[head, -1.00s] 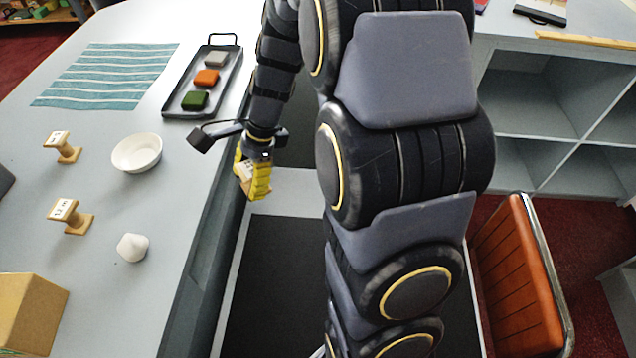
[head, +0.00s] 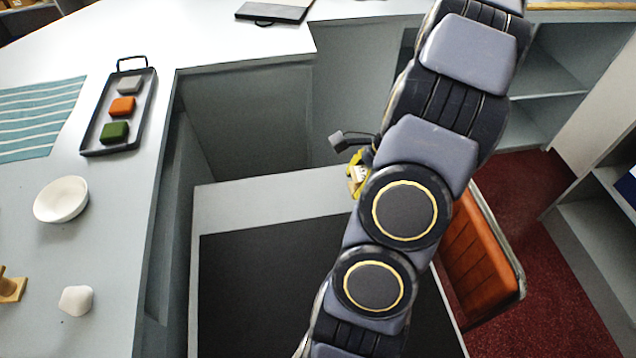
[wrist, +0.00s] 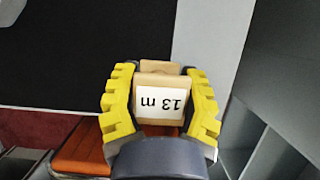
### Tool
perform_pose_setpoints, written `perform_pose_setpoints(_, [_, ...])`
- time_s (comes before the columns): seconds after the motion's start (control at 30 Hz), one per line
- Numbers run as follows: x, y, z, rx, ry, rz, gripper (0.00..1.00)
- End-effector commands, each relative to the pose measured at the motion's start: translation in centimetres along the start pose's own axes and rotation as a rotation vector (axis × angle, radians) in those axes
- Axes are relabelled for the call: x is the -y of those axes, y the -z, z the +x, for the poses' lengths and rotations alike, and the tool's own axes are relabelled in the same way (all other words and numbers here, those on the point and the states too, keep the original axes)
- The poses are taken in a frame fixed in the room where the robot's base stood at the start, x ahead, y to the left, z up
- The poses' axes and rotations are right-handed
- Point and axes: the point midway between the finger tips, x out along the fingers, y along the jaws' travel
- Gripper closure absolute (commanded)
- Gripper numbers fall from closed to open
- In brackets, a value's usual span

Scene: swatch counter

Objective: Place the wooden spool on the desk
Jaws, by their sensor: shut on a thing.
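In the head view my gripper (head: 357,178) is small and partly hidden behind my own arm, and little of the spool shows there. A pale desk-like surface with a dark top (head: 300,290) lies below and to the left of the gripper. It also shows in the wrist view as a dark area (wrist: 60,50) with a pale border. The spool appears held clear of it.
The counter at left holds a tray (head: 84,150) with coloured blocks, a white bowl (head: 61,200), a white knob-like piece (head: 76,300) and another wooden spool (head: 12,287). An orange chair (head: 480,250) stands at right. The dark top looks clear.

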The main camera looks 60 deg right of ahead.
Motion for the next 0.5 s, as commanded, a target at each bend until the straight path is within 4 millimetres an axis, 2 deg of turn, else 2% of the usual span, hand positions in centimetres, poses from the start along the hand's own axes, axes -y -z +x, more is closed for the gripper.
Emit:
perform_pose_setpoints(0.43, [7.8, 4.0, 2.5, -0.001, -0.001, -0.002, 0.88])
perform_pose_setpoints(0.5, [8.7, 4.8, 3.6, 0.0, -0.004, 0.0, 0.88])
